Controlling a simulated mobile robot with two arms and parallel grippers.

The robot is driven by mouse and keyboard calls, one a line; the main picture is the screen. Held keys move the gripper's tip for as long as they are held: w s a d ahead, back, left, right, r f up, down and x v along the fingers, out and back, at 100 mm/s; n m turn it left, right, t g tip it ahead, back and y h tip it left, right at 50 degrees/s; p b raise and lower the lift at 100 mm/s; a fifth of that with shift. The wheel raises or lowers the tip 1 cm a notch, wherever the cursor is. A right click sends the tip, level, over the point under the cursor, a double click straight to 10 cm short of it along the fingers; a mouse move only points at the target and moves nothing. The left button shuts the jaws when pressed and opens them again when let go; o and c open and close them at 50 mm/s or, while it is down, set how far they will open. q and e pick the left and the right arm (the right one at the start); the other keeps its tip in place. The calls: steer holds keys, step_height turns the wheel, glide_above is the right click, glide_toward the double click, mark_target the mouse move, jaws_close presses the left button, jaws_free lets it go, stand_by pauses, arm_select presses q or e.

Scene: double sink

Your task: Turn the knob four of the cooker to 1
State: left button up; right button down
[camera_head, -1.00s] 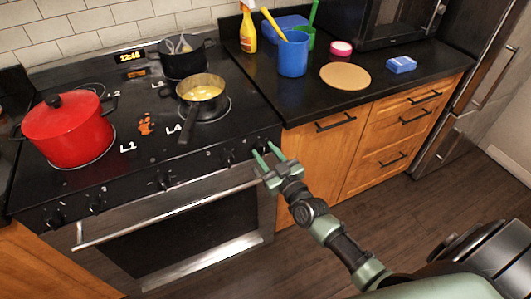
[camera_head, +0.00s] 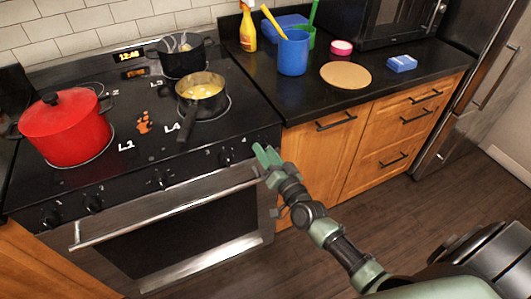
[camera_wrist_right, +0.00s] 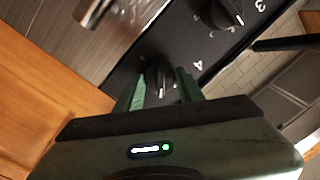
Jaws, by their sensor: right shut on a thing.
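The cooker (camera_head: 200,165) has a sloped black front panel with a row of black knobs. Knob four (camera_wrist_right: 160,78) sits between the two green fingers of my right gripper (camera_wrist_right: 161,88) in the right wrist view, beside the printed 4. In the head view my right gripper (camera_head: 265,153) is at the right end of the panel, with its fingers close together, and it hides knob four. The gripper is shut on the knob. My left gripper is not in view.
Knob three (camera_head: 226,157) is just left of the gripper. The oven handle (camera_head: 165,208) runs below the panel. A red pot (camera_head: 68,135), a pan (camera_head: 202,92) with a handle toward the front, and a dark pot (camera_head: 182,58) stand on the hob.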

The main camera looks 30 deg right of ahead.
steer(key=shift+m, duration=1.1)
steer(key=c, duration=0.9)
jaws_free()
steer(key=s, duration=0.5)
steer(key=s+b, duration=0.1)
steer(key=s, duration=0.1)
steer(key=shift+s+d+f, duration=0.1)
steer(key=shift+s+f, duration=0.15)
steer(key=shift+s, duration=0.15)
steer(key=shift+f, duration=0.1)
